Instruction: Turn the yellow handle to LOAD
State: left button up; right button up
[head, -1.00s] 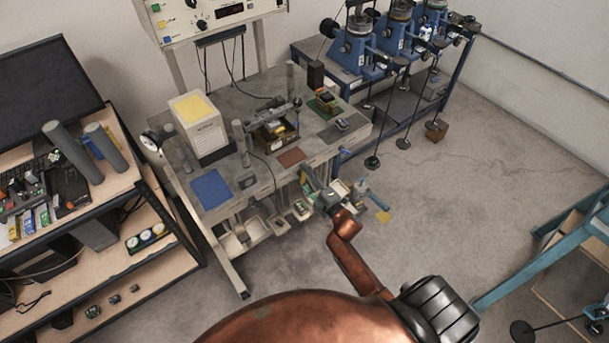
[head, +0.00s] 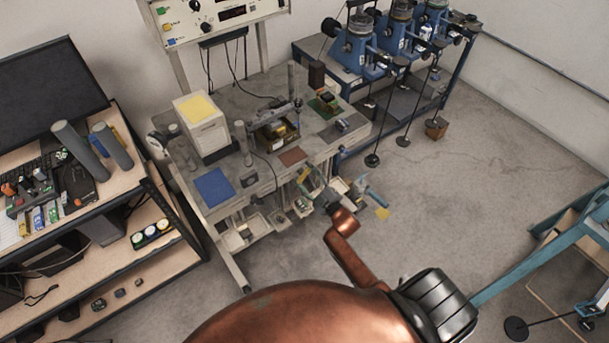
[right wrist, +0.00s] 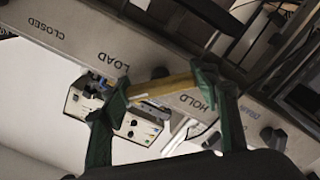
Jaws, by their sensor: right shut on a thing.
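The yellow handle (right wrist: 165,86) shows in the right wrist view as a straight bar lying across between my right gripper's two green fingers. My right gripper (right wrist: 160,92) is shut on it. The handle lies in front of the grey panel edge, between the printed words LOAD (right wrist: 112,60) and HOLD (right wrist: 191,101). The handle's pivot cannot be made out. In the head view my right gripper (head: 316,190) is at the front edge of the grey bench (head: 240,215), small and partly hidden by my arm. My left gripper is not in view.
CLOSED (right wrist: 46,30) is printed on the same panel edge beyond LOAD. Blue lever machines (head: 360,50) stand at the back right. A shelf with a monitor (head: 50,85) stands at the left. A blue frame (head: 540,245) stands at the right. Open floor lies between.

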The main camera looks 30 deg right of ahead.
dwell(0.4)
jog(key=o, duration=1.2)
jog(key=s, duration=0.8)
jog(key=s+d, duration=0.1)
jog(key=s, duration=0.3)
jog(key=shift+f, duration=0.1)
